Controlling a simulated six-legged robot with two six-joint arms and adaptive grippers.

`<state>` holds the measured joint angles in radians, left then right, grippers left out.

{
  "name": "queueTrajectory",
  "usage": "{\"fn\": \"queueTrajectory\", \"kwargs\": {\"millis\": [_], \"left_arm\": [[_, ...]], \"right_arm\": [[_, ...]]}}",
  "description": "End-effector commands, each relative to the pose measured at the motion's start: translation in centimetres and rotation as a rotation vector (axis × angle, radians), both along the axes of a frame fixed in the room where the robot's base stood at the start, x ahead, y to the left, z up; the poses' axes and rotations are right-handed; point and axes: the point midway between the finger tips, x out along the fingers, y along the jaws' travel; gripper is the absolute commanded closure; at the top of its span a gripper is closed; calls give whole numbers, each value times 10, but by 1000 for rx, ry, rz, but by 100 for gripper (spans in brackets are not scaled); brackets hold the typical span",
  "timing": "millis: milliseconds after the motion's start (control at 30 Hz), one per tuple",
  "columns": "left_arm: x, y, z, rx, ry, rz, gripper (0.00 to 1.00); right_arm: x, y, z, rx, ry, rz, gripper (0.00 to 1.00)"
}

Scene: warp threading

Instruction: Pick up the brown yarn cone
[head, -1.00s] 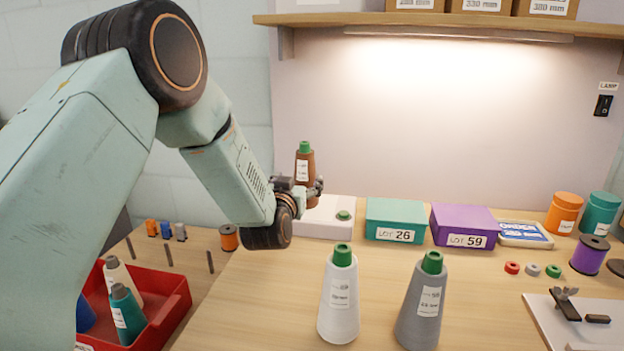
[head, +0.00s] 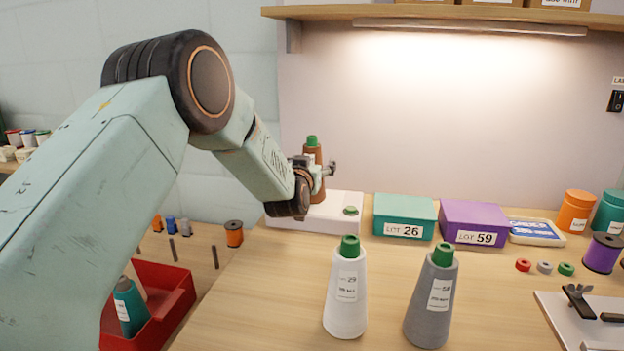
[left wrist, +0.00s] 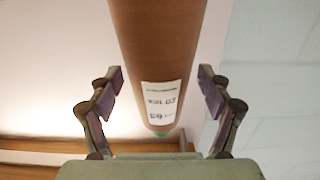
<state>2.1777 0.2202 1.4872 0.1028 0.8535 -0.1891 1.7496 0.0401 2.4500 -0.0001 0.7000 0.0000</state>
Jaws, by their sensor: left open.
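The brown yarn cone (head: 313,169) with a green top stands upright at the white box (head: 338,212) near the back of the table. My left gripper (head: 318,167) is at the cone, partly hidden by its own wrist. In the left wrist view, the cone (left wrist: 158,50) with its white label lies between the two spread fingers of the gripper (left wrist: 158,92). Gaps show on both sides, so the fingers are not touching it. My right gripper is not in view.
A white cone (head: 346,290) and a grey cone (head: 431,298) stand in front. A teal box (head: 404,216) and a purple box (head: 474,223) sit to the right. A red tray (head: 165,300) is at lower left.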

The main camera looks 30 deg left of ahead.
Motion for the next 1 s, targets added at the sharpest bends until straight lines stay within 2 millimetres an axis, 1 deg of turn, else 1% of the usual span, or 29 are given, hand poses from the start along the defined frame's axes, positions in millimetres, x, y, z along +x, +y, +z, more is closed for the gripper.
{"fn": "queueTrajectory", "kwargs": {"millis": [200, 1000], "left_arm": [[1, 0, 0, 0, 0, 0, 22], [1, 0, 1, 0, -1, 0, 90]], "right_arm": [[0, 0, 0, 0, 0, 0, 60], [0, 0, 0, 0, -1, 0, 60]]}}
